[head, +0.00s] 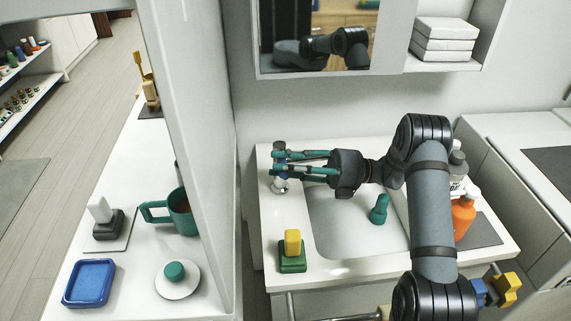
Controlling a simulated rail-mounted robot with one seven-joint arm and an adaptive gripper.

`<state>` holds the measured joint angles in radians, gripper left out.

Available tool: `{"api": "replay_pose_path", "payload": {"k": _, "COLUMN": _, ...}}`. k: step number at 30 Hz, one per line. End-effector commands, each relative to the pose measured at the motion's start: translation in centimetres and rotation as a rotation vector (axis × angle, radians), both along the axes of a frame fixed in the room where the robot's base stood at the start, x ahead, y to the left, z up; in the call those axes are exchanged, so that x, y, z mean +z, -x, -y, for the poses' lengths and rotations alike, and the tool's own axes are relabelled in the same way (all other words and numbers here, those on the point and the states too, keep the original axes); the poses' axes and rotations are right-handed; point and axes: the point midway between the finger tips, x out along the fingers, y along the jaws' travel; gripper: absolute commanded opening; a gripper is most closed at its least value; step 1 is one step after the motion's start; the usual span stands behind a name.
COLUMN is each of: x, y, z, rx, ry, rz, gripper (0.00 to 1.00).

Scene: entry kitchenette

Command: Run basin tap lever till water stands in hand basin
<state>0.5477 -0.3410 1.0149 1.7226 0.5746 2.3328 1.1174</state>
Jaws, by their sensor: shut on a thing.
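The hand basin (335,238) is a pale recess in the white counter in the head view. I cannot make out any water in it. A teal bottle-shaped piece (379,210) stands in the basin. The basin tap (281,187) rises at the basin's left edge, its middle hidden behind my fingers. A grey rounded part (279,146) shows above them, probably the tap's top. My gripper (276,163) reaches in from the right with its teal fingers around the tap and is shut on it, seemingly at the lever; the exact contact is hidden.
A green block with a yellow top (292,244) stands at the counter's front left. An orange bottle (463,217) and pale bottles stand right of the basin, behind my arm. A mirror cabinet (330,73) hangs above. A white partition (190,120) closes off the left.

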Motion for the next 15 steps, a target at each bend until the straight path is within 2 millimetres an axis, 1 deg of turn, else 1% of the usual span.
{"api": "replay_pose_path", "payload": {"k": 3, "x": -0.19, "y": 0.16, "z": -0.02, "rx": 0.005, "ry": 0.005, "rz": 0.001, "gripper": 0.0}}
{"api": "replay_pose_path", "payload": {"k": 4, "x": -0.19, "y": 0.16, "z": -0.02, "rx": 0.005, "ry": 0.005, "rz": 0.001, "gripper": 0.27}}
{"api": "replay_pose_path", "payload": {"k": 12, "x": -0.12, "y": 0.1, "z": -0.03, "rx": 0.003, "ry": 0.003, "rz": 0.001, "gripper": 0.43}}
{"api": "replay_pose_path", "payload": {"k": 13, "x": -0.1, "y": 0.09, "z": -0.03, "rx": 0.003, "ry": 0.003, "rz": 0.001, "gripper": 0.44}}
{"api": "replay_pose_path", "payload": {"k": 15, "x": -0.07, "y": 0.07, "z": -0.03, "rx": 0.002, "ry": 0.002, "rz": 0.0, "gripper": 0.44}}
